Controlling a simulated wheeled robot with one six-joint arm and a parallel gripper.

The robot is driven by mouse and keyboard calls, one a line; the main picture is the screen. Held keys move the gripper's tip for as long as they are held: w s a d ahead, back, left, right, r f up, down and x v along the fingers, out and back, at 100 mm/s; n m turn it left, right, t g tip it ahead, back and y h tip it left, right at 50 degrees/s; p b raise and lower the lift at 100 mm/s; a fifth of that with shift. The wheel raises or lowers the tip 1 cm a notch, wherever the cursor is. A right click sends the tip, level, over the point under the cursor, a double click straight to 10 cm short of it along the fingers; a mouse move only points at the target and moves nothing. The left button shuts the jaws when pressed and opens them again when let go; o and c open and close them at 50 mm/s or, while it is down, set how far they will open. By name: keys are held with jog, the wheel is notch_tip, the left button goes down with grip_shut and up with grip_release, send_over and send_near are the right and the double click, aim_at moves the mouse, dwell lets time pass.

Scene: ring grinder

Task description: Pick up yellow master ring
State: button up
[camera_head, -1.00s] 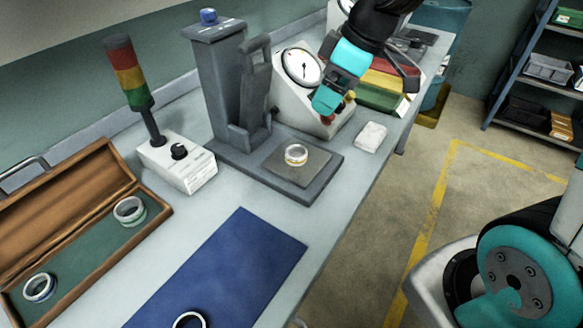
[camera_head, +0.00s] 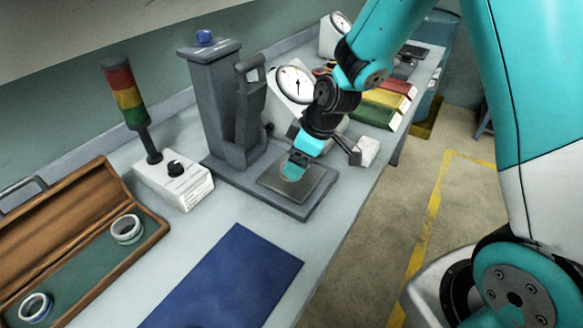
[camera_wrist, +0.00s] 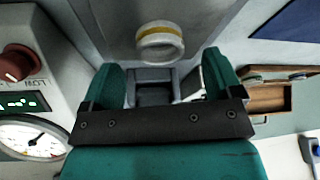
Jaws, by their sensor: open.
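The yellow-banded ring (camera_wrist: 160,42) is silvery white and shows in the wrist view, beyond my open fingertips and centred roughly between them. My gripper (camera_wrist: 165,78) is open, with one teal finger on each side and nothing held. In the head view my gripper (camera_head: 292,170) is over the grey plate (camera_head: 318,187) of the dark press fixture. It hides the ring there. I cannot tell the exact gap between fingers and ring.
The press column (camera_head: 222,105) stands just left of my gripper. A dial gauge box (camera_head: 294,84) is behind it, and a white block (camera_head: 368,150) to the right. A wooden case (camera_head: 155,236) with two rings and a blue mat (camera_head: 230,275) lie at the front left.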

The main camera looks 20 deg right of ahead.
jog(key=shift+x, duration=1.55)
jog(key=shift+c, duration=0.5)
jog(key=c, duration=1)
jog(key=shift+c, duration=0.2)
